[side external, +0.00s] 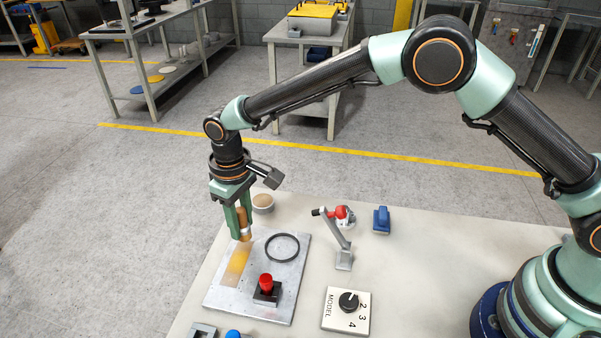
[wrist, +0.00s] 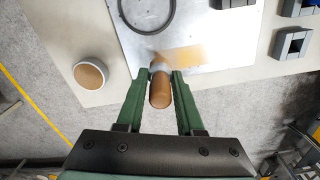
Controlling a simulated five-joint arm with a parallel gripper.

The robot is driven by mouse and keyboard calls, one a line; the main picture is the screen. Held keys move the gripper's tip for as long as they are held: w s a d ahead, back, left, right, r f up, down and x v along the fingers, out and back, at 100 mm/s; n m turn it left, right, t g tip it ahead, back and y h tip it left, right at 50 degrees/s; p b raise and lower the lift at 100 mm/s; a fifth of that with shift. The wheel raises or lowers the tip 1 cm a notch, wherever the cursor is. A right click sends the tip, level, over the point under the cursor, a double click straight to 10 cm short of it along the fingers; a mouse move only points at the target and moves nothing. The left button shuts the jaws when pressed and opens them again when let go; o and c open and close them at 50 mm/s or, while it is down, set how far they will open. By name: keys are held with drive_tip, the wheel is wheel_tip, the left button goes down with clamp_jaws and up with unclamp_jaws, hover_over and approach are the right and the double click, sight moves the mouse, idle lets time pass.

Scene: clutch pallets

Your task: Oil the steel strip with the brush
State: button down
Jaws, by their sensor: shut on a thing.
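My gripper (side external: 240,228) is shut on the brush (side external: 242,219), which has a brown wooden handle and a pale ferrule. In the wrist view, the brush (wrist: 160,94) stands between the green fingers of my gripper (wrist: 160,74), bristle end towards the plate. The steel strip (side external: 230,278) lies on the left part of a grey metal plate (side external: 266,310). An amber oil film (side external: 238,261) covers much of the strip and also shows in the wrist view (wrist: 188,58). The bristles are at the strip's far end; I cannot tell whether they touch it.
The plate also carries a black ring (side external: 283,235) and a red knob on a dark block (side external: 267,291). A round tub (side external: 263,205) stands behind the plate. A toggle clamp (side external: 343,256), a blue-handled stamp (side external: 381,220) and a MODEL dial (side external: 347,309) stand to the right.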

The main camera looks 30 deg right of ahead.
drive_tip(key=shift+f, duration=1)
